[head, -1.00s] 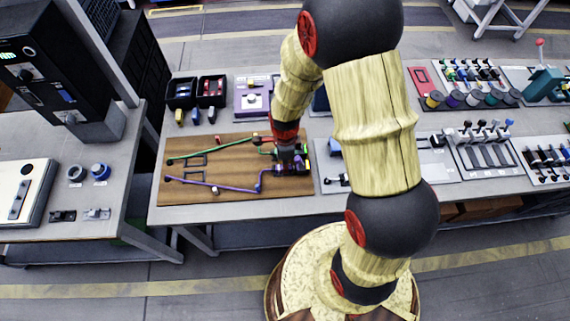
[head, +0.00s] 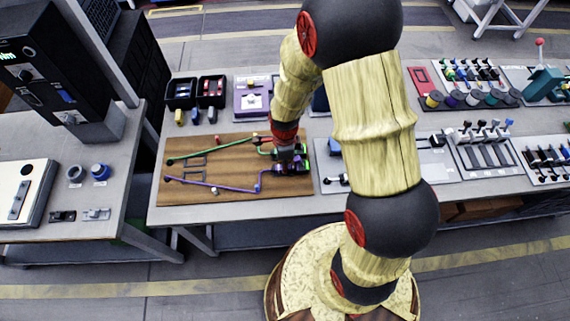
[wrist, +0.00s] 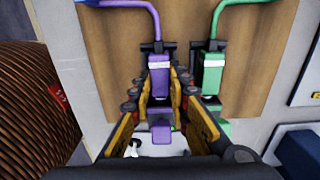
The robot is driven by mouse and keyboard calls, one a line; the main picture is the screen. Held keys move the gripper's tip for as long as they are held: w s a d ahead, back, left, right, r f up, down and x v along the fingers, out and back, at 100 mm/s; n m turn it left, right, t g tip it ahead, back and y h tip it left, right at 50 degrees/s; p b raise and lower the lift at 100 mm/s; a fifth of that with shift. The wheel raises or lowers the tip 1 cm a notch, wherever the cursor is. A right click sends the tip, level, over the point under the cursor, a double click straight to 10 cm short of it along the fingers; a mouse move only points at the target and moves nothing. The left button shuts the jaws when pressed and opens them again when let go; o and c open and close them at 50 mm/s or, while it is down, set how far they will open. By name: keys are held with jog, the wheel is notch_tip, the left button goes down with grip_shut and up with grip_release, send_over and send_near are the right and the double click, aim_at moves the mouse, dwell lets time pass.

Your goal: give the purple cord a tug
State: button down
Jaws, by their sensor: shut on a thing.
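The purple cord (head: 215,186) runs along the wooden board (head: 175,195) from the left, then bends up toward my gripper (head: 290,166). The purple tool's lower end (wrist: 161,132) shows between the fingers. The fingers hide part of the purple tool.
Black bins (head: 196,93) and a purple box (head: 253,97) stand behind the board. Panels with tools and spools (head: 470,100) lie to the right. A ribbed brown cylinder (wrist: 30,110) fills the left of the wrist view.

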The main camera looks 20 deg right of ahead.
dwell(0.9)
jog(key=c, duration=1.6)
grip_release()
jog(key=shift+d, duration=0.15)
notch_tip(320, 180, up, 12)
